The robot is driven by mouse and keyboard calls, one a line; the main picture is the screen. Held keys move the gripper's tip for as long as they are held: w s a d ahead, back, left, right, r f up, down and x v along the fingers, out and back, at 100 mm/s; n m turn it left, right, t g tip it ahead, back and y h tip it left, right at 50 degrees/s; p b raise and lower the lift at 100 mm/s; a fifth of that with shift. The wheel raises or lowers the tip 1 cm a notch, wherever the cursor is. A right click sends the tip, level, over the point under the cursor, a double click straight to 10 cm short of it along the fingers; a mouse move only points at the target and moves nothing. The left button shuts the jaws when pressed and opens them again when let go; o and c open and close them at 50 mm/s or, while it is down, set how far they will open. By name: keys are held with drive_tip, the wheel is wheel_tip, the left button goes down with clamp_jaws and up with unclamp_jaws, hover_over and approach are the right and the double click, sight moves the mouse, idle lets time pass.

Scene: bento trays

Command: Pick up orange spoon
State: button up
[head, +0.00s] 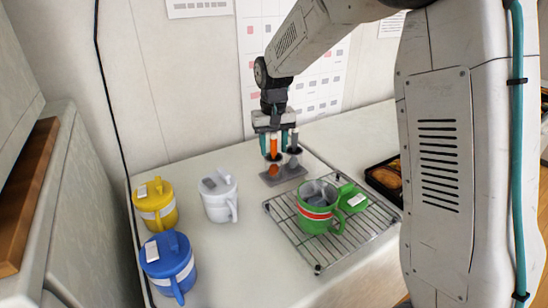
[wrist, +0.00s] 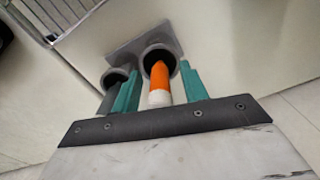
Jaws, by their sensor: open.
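The orange spoon (head: 273,148) stands upright in one cup of a grey two-cup holder (head: 284,180) near the back of the counter. In the wrist view its orange and white handle (wrist: 159,80) rises from the cup. My gripper (head: 278,142) points down over the holder, open. Its teal fingers (wrist: 160,84) stand on either side of the spoon's handle, with gaps showing. A grey utensil (head: 294,142) stands in the other cup, close to the right finger. The lower end of the spoon is partly hidden in the cup.
A white lidded mug (head: 219,197), yellow mug (head: 155,205) and blue mug (head: 169,266) stand to the left. A green mug (head: 318,208) sits on a wire rack (head: 292,236) in front. A black bento tray (head: 378,187) with food is at right.

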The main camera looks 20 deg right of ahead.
drive_tip(key=shift+c, duration=0.3)
clamp_jaws()
drive_tip(key=shift+r, duration=0.1)
